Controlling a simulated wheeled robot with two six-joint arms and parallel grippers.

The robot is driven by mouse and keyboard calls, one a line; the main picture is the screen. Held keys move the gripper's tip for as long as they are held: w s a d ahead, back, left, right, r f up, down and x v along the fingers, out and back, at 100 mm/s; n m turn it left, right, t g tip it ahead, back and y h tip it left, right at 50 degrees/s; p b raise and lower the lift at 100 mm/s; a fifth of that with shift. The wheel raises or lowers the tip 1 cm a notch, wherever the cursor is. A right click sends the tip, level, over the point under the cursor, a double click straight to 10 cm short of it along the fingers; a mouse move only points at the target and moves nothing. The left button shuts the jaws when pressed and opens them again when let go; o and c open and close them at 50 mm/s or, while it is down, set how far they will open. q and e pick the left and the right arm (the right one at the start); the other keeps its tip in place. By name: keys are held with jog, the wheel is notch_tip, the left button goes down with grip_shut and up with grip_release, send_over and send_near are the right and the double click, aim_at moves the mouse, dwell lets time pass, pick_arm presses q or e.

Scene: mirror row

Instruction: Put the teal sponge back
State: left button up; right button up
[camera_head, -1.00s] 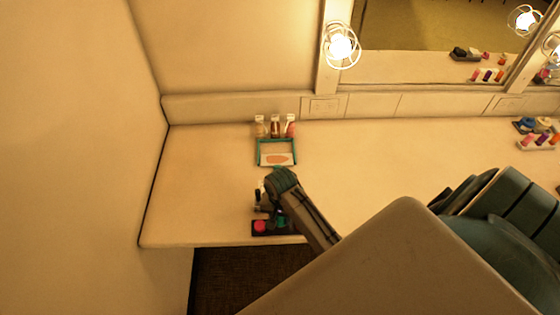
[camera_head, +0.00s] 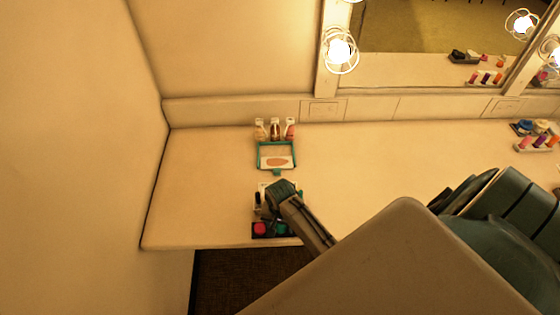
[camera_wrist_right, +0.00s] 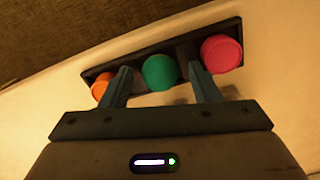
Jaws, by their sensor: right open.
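The teal sponge (camera_wrist_right: 159,72) is round and sits in the dark tray (camera_wrist_right: 187,50), between an orange sponge (camera_wrist_right: 100,86) and a pink-red sponge (camera_wrist_right: 221,54). My right gripper (camera_wrist_right: 158,78) is open, with one finger on each side of the teal sponge and a visible gap to it. In the head view, the tray (camera_head: 291,236) lies at the counter's front edge, with the teal sponge (camera_head: 281,229) partly hidden by my right arm. The gripper (camera_head: 277,203) is just behind it. My left gripper is out of view.
A teal-framed palette (camera_head: 262,157) lies behind the gripper, with several small bottles (camera_head: 275,130) behind it. A side wall bounds the counter (camera_head: 200,190) at left. More cosmetics (camera_head: 537,140) stand at far right. The counter's middle is clear.

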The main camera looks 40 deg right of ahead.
aim_at(280, 226)
notch_tip(280, 226, up, 12)
jog(key=b, duration=0.3)
jog(key=shift+s, duration=0.1)
dwell(0.6)
